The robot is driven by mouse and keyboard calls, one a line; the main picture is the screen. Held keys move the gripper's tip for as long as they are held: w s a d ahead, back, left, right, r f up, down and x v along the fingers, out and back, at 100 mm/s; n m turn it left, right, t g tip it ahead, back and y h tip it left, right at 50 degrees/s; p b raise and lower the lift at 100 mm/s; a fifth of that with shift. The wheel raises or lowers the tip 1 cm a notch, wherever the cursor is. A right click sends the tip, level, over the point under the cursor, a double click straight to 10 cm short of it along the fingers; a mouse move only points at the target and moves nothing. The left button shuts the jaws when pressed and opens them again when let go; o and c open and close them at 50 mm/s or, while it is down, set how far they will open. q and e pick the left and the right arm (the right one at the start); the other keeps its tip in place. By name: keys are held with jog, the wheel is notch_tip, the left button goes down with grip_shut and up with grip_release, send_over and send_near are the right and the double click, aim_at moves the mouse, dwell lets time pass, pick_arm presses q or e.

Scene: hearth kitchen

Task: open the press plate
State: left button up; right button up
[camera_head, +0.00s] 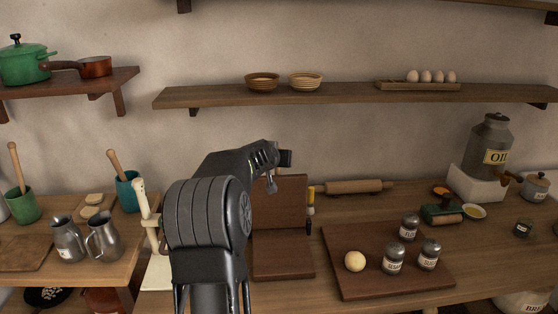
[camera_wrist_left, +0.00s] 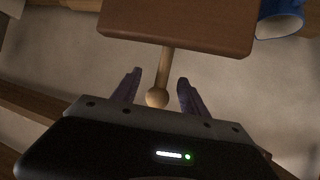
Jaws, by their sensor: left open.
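The press is dark wood and stands mid-counter, partly behind my left arm. Its press plate (camera_head: 281,196) stands raised at the back of its flat base (camera_head: 283,258). In the left wrist view, the plate (camera_wrist_left: 180,22) is at the top, and a light wooden handle (camera_wrist_left: 165,62) runs from it to a round knob (camera_wrist_left: 157,97). My left gripper (camera_wrist_left: 160,77) is open, with a finger on each side of the handle and knob, and gaps showing. In the head view, my left gripper (camera_head: 286,158) is at the plate's top edge, its fingers mostly hidden. My right gripper is out of view.
Right of the press lie a rolling pin (camera_head: 353,187) and a board (camera_head: 382,281) with a dough ball (camera_head: 354,261) and several shakers. Metal pitchers (camera_head: 103,237) stand left. A shelf (camera_head: 350,95) runs above. A blue cup (camera_wrist_left: 281,18) is beside the plate in the wrist view.

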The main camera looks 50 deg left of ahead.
pick_arm(q)
jog(key=v, duration=0.3)
jog(key=shift+r+p, duration=0.1)
jog(key=shift+p, duration=0.3)
jog(key=shift+s+d+r, duration=0.1)
jog(key=shift+s+d, duration=0.25)
jog(key=shift+s, duration=0.05)
